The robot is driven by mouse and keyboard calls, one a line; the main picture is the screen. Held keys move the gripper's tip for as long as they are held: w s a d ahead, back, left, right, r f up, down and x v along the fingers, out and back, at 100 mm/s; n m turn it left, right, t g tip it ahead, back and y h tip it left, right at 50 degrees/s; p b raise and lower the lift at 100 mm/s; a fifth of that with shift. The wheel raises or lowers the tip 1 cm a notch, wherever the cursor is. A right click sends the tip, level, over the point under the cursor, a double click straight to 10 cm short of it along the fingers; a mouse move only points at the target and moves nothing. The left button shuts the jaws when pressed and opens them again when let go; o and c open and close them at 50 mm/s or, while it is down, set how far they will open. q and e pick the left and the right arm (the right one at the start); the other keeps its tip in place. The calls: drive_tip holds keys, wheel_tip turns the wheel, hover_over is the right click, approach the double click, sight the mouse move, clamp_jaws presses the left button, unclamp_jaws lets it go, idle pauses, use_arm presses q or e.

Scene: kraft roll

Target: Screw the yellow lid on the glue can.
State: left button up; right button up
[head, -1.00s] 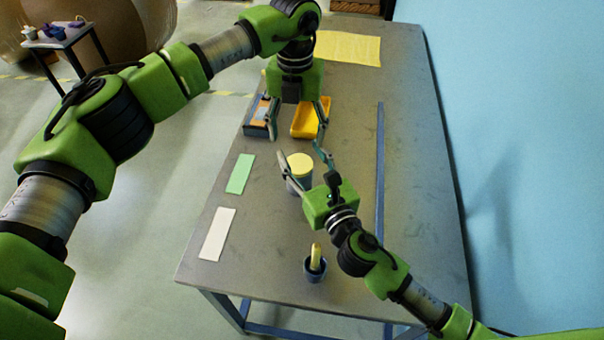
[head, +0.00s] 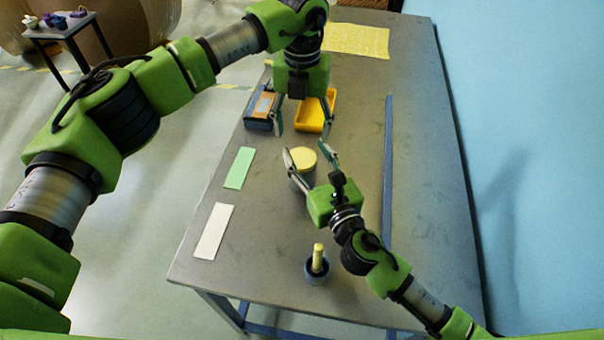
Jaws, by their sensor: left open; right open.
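The glue can (head: 299,184) is a grey cylinder standing upright on the table, partly hidden by my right gripper. The yellow lid (head: 304,159) is a round disc on top of the can. I cannot tell whether it is screwed tight. My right gripper (head: 308,153) is open, its fingers on either side of the lid and can. I cannot tell whether they touch. My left gripper (head: 302,132) is open and empty. It points down just beyond the can, its fingers apart in front of the yellow tray.
A yellow tray (head: 313,115) and a blue bin (head: 259,122) stand behind the can. A green card (head: 239,168) and a white card (head: 214,232) lie left. A dark cup with a yellow-handled tool (head: 317,268) stands near the front. A blue strip (head: 388,170) runs along the right.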

sight(308, 176)
wheel_tip(308, 176, down, 7)
drive_tip(key=shift+f, duration=0.1)
drive_tip(key=x, duration=0.7)
drive_tip(key=shift+w+a, duration=0.15)
clamp_jaws()
idle(0.3)
